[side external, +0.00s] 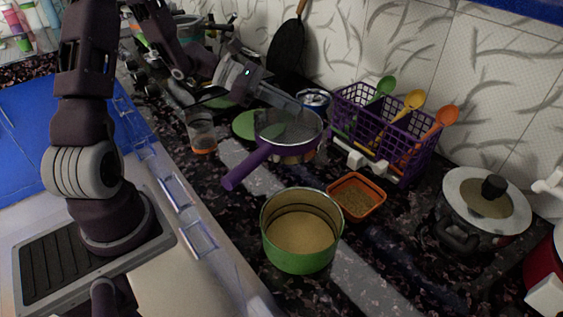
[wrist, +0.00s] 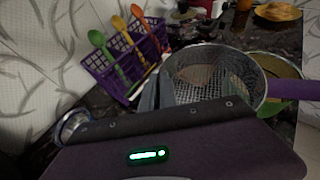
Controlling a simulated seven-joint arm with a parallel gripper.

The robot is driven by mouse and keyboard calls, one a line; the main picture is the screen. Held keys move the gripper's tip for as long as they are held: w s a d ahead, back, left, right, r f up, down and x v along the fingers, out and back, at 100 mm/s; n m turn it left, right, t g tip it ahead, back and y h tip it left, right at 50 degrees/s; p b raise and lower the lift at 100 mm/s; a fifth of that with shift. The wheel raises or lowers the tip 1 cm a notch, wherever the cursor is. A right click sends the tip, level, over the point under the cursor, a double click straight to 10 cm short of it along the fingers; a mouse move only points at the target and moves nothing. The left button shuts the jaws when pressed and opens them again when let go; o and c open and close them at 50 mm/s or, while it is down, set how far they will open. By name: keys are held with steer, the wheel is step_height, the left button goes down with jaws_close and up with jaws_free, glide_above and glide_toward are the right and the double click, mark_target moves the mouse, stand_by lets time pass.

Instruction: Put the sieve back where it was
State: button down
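The sieve (side external: 301,127) has a round grey mesh bowl and a purple handle (side external: 247,167) pointing to the front left. It also shows in the wrist view (wrist: 205,78), with its handle (wrist: 290,89) to the right. My gripper (side external: 296,106) reaches down to the sieve's far rim. In the wrist view its fingers (wrist: 158,90) are close together at the rim, one inside and one outside, and look shut on it.
A purple basket (side external: 385,130) with green, yellow and orange spoons stands right of the sieve. A green pot (side external: 302,230), an orange square dish (side external: 356,197) and a lidded pot (side external: 482,209) are nearer. A glass (side external: 202,131) and green disc (side external: 245,125) are left.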

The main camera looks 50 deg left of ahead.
steer(key=shift+n+y, duration=0.3)
steer(key=shift+n, duration=0.1)
steer(key=w+a+f, duration=0.1)
steer(key=f, duration=0.3)
steer(key=w+a+f, duration=0.1)
steer(key=a+f, duration=0.1)
steer(key=f, duration=0.2)
steer(key=w+a+f, duration=0.1)
steer(key=a+f, duration=0.1)
steer(key=f, duration=0.3)
steer(key=shift+a+f, duration=0.1)
steer(key=shift+a, duration=0.1)
steer(key=shift+f, duration=0.15)
steer(key=c, duration=1.6)
jaws_free()
steer(key=shift+c, duration=0.2)
